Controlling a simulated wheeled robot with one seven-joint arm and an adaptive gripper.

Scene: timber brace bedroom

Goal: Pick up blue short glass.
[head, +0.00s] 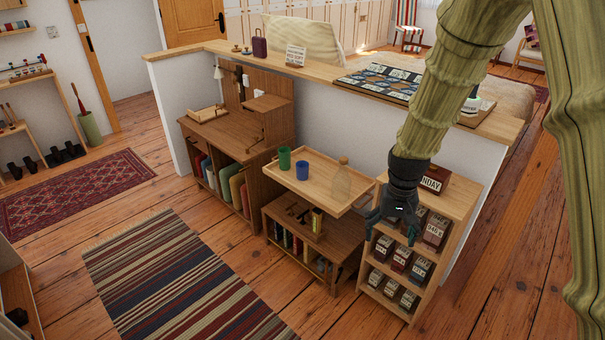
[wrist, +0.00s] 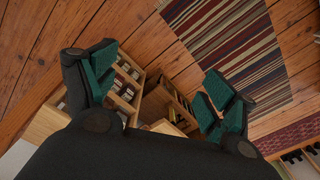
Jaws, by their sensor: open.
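The blue short glass (head: 302,170) stands upright on a light wooden tray-like top (head: 318,188) in the head view. A taller green glass (head: 285,157) stands close to its left. My gripper (head: 391,226) is right of the glass and nearer the camera, beside the small shelf. It points down, and nothing shows between its fingers. In the wrist view my gripper (wrist: 160,88) has its fingers spread wide over the shelf, low cabinet and floor. I cannot make out the blue glass in the wrist view.
A clear bottle-like vessel (head: 341,179) stands at the tray's right end. The small shelf (head: 438,265) with several labelled boxes stands right. A low cabinet (head: 337,245) is under the tray, and a half wall (head: 345,130) behind. The striped rug (head: 175,275) is clear.

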